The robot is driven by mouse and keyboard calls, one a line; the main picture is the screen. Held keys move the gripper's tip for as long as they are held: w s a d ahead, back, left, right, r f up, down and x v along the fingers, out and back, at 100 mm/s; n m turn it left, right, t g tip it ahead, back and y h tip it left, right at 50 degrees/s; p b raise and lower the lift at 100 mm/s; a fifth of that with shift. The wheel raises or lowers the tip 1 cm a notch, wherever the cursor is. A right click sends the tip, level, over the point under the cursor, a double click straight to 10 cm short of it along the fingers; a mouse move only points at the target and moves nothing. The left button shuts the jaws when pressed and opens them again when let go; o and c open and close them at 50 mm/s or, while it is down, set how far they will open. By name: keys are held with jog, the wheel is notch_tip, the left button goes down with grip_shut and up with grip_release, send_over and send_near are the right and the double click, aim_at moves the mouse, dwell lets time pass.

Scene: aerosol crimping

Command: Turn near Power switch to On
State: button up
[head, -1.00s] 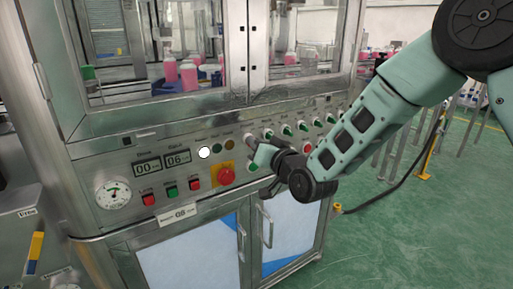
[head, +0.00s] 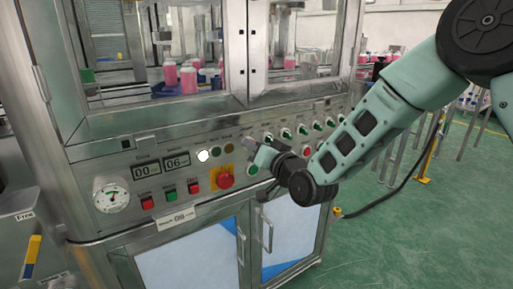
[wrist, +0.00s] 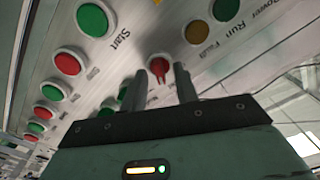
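The near Power switch (wrist: 159,68) is a red rotary knob on the steel control panel. In the wrist view it sits between the fingertips of my gripper (wrist: 162,76), its handle pointing down in the picture. The two fingers are apart, one on each side of the knob, and I see gaps between them and it. How deep they reach around it is hard to tell. In the head view my gripper (head: 262,156) is close to the panel, right of the indicator lamps, and the switch (head: 248,143) is small and partly hidden.
A lit white lamp (head: 204,156) stands left of the green and amber lamps. A red emergency stop (head: 225,177) on a yellow plate is below left of my gripper. Several green selector switches (head: 285,134) continue to the right. Open green floor (head: 420,230) lies to the right.

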jog(key=p+v, duration=0.2)
jog(key=v, duration=1.5)
jog(key=shift+d, duration=0.2)
jog(key=shift+s, duration=0.15)
jog(key=shift+a, duration=0.1)
